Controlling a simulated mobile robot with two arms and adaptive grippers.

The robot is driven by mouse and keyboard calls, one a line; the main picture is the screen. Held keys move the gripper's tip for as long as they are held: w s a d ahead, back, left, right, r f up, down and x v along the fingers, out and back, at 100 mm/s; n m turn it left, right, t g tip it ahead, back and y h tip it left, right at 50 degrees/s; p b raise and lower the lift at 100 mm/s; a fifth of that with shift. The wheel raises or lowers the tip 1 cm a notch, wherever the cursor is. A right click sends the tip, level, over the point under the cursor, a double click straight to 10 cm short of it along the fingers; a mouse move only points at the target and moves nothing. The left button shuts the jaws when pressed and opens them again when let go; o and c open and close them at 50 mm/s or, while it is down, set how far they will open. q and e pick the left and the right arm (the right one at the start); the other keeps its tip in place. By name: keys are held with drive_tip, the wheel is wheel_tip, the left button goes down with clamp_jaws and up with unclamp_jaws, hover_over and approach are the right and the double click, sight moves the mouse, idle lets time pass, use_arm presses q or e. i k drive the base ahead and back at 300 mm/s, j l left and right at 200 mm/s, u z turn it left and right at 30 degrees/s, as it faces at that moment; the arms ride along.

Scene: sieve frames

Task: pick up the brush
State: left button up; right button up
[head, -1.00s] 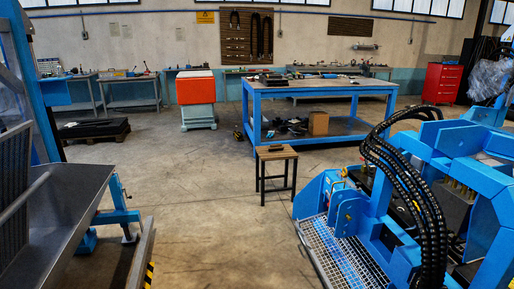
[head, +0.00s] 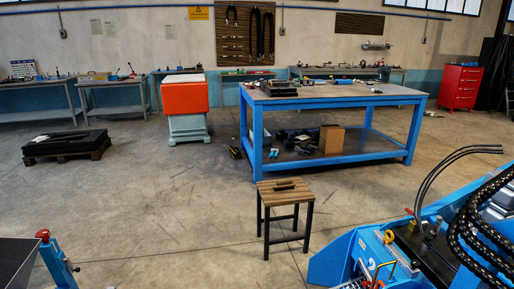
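A small dark object that looks like the brush (head: 285,187) lies on the wooden slatted top of a low stool (head: 269,196) in the head view. The stool has black legs and stands on the open floor near the picture's middle. The object is too small to make out bristles or handle clearly. Neither of my grippers shows in the head view.
A blue workbench (head: 335,101) stands behind the stool, with a cardboard box on its lower shelf. Blue machinery (head: 400,245) with black hoses fills the lower right. A blue post (head: 56,262) stands lower left. The floor (head: 170,220) left of the stool is clear.

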sight(281, 185)
drive_tip(key=i, duration=2.2)
